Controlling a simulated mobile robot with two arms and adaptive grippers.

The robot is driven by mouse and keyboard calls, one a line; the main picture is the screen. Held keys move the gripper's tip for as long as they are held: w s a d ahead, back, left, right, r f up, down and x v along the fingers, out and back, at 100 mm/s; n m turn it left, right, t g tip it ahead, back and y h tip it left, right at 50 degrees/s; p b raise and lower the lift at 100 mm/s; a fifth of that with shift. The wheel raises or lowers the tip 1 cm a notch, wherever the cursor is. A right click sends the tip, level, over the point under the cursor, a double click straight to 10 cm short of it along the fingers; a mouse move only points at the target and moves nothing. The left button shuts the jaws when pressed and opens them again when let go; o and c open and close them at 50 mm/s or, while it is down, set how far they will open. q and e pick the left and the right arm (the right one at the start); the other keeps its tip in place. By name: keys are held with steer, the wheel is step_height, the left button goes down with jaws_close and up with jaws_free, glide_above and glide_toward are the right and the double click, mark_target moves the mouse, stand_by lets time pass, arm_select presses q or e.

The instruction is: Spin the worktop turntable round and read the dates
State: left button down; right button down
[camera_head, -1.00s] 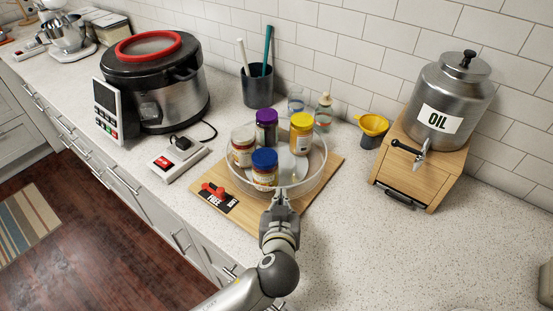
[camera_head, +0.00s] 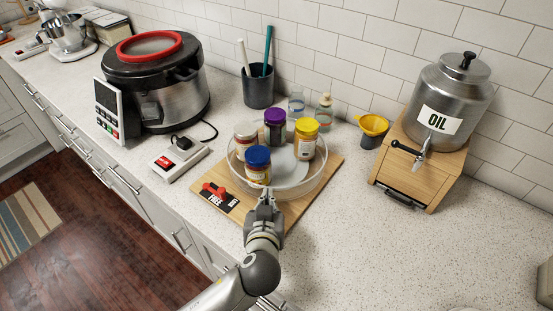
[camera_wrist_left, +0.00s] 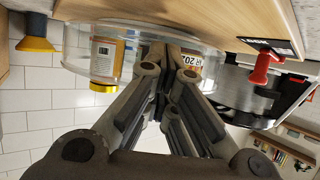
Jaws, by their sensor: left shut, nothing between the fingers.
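The turntable (camera_head: 316,182) is a round tray with a clear rim on a wooden board (camera_head: 312,197). It carries several upright jars: blue-lidded (camera_head: 257,158), purple-lidded (camera_head: 275,128), yellow-lidded (camera_head: 306,140) and pale-lidded (camera_head: 245,135). My left gripper (camera_head: 266,195) is shut and empty, its fingertips at the front of the rim. The left wrist view, upside down, shows the shut fingers (camera_wrist_left: 172,52) against the clear rim (camera_wrist_left: 140,28). A label there reads partly "R 202" (camera_wrist_left: 190,57); the rest is hidden. The yellow-lidded jar (camera_wrist_left: 104,60) shows too. My right gripper is out of view.
A cooker (camera_head: 155,85) and a switch box (camera_head: 178,160) stand left, an oil dispenser (camera_head: 447,100) right. A utensil cup (camera_head: 258,92), small bottles and a yellow funnel (camera_head: 374,125) are behind.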

arm_select(q)
steer(key=shift+s, duration=0.65)
steer(key=shift+s+a, duration=0.2)
steer(key=shift+s, duration=0.8)
steer(key=shift+v, duration=3.7)
steer(key=shift+f, duration=0.1)
